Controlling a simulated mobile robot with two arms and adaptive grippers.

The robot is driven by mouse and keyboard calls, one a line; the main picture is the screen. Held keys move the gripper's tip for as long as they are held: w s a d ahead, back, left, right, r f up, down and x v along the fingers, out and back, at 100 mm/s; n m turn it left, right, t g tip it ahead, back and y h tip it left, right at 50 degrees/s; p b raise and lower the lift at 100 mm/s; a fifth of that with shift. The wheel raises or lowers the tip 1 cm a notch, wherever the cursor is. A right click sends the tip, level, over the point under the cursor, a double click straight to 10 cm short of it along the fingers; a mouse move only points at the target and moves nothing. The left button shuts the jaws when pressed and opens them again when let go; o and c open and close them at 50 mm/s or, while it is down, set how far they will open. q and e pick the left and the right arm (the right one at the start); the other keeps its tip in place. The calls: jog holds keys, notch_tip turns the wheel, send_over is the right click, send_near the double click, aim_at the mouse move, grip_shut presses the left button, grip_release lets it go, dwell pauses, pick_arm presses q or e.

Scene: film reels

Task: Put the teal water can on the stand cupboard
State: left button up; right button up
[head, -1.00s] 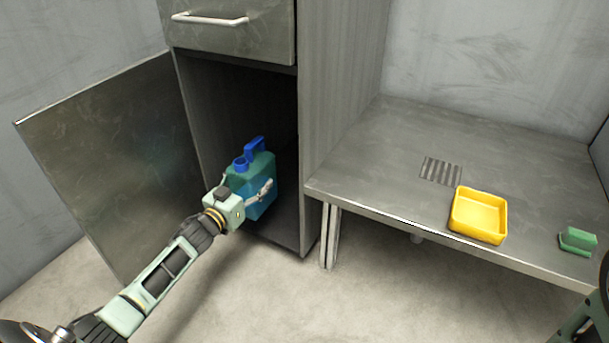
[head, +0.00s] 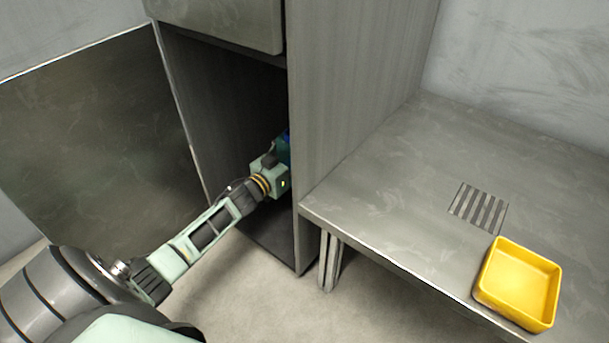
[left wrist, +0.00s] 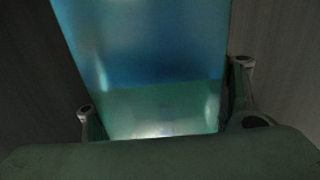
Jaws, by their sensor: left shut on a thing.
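The teal water can (left wrist: 150,60) fills the middle of the left wrist view, blue-teal above and greener below. My left gripper (left wrist: 165,112) has one finger on each side of it and is shut on it. In the head view the left gripper (head: 282,165) is inside the open cupboard (head: 220,110), near its right wall. Only a small blue and teal bit of the can (head: 287,148) shows there; the gripper and the cupboard's side panel hide the rest. Whether the can touches the cupboard floor is not visible. My right gripper is not in view.
The cupboard door (head: 95,140) stands open to the left. A drawer (head: 220,20) is above the opening. On the right, a grey bench (head: 400,190) carries a striped grate (head: 478,207) and a yellow tray (head: 497,262). The bench's left part is clear.

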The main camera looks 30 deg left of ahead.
pick_arm(q)
notch_tip(320, 180, down, 6)
jog(key=b, duration=0.4)
jog(key=shift+f+b, duration=0.25)
jog(key=shift+b, duration=0.15)
jog(key=shift+r, duration=0.1)
jog(key=o, duration=2)
jog(key=shift+f, duration=0.2)
